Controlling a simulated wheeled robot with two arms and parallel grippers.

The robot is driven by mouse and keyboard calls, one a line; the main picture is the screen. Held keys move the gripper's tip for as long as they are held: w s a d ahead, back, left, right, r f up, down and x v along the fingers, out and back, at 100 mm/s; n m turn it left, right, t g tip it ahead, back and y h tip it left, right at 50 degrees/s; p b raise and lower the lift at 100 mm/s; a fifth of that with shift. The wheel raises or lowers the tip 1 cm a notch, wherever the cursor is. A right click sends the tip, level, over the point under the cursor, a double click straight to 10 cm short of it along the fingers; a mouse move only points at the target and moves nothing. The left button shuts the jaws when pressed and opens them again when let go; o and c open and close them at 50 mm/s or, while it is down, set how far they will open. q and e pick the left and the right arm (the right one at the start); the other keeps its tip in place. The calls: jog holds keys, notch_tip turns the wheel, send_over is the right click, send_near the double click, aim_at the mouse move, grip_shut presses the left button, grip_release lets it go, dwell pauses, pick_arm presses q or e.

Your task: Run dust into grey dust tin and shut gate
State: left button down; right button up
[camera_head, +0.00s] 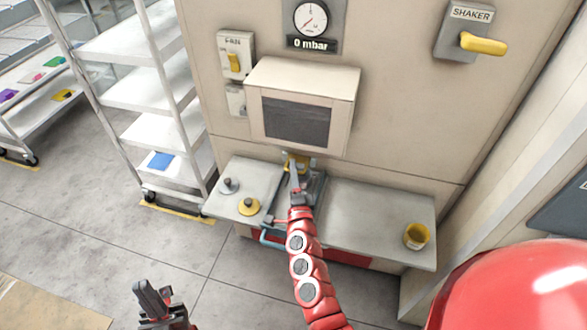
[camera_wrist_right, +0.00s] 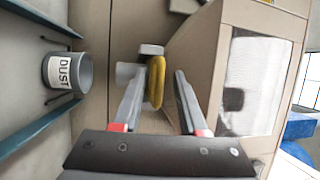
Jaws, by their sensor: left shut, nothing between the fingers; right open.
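The grey dust tin (camera_wrist_right: 66,72), labelled DUST, is at the left of the right wrist view, between two blue rails. In the head view I cannot make it out behind my right arm. A yellow handle (camera_wrist_right: 156,82) on a pale fitting shows between the right gripper's fingers; it looks like the gate's handle. In the head view a yellow part (camera_head: 300,160) is under the cabinet's dark window. My right gripper (camera_head: 294,175) is open in front of it; I cannot tell whether it touches. My left gripper (camera_head: 152,300) is shut and empty, low at the front left.
A yellow tin (camera_head: 416,236) stands on the right shelf. A yellow-based knobbed piece (camera_head: 248,206) and a grey one (camera_head: 229,186) are on the left shelf. The SHAKER lever (camera_head: 482,43) is at upper right. The gauge (camera_head: 311,19) reads 0 mbar. A white rack (camera_head: 150,90) stands left.

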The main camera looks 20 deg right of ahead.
jog(key=shift+w+d, duration=0.1)
jog(key=shift+w, duration=0.15)
grip_shut()
dwell(1.4)
